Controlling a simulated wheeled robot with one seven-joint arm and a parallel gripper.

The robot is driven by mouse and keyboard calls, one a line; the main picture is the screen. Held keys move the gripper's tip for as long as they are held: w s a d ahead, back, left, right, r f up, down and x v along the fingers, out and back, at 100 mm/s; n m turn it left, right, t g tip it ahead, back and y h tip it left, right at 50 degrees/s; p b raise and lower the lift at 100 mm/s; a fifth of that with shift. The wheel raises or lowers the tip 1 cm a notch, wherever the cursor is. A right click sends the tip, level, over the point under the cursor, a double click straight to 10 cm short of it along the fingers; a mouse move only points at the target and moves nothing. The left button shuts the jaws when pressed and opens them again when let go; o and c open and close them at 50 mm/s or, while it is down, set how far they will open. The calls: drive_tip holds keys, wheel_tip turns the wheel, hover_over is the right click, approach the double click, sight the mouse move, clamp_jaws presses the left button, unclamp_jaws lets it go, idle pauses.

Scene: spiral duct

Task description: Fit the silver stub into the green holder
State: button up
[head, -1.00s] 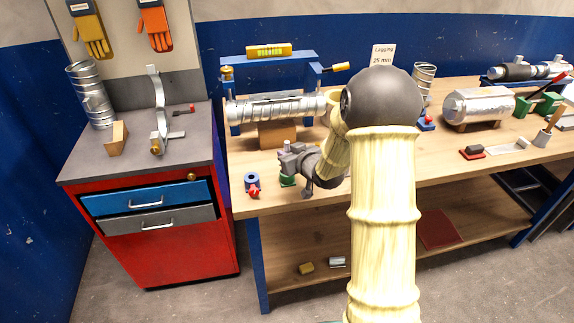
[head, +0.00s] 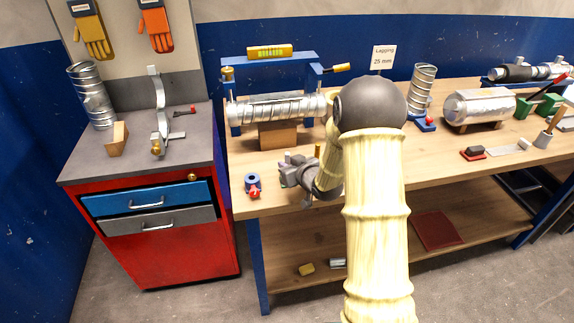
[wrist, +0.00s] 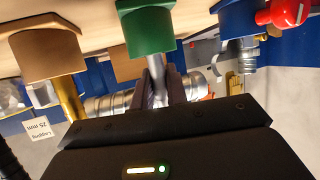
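The green holder (wrist: 148,28) is at the top middle of the upside-down wrist view. In the head view my gripper (head: 287,170) hides it. My gripper also shows in the wrist view (wrist: 161,84), with its two dark fingers close together around the silver stub (wrist: 158,90). The stub lines up with the open end of the green holder, and its end meets the holder's edge in the picture. I cannot tell whether it is inside the holder or how deep.
A blue holder with a red clamp (head: 253,186) stands left of my gripper, near the bench's front edge. A brown holder (wrist: 46,54) with a brass tube (wrist: 70,98) is on the other side. The spiral duct (head: 275,108) lies behind on a wooden block.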

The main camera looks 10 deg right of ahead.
drive_tip(key=o, duration=0.4)
drive_tip(key=shift+r+p, duration=0.25)
drive_tip(key=shift+p, duration=0.05)
drive_tip(key=b+v, duration=0.1)
drive_tip(key=v, duration=1.1)
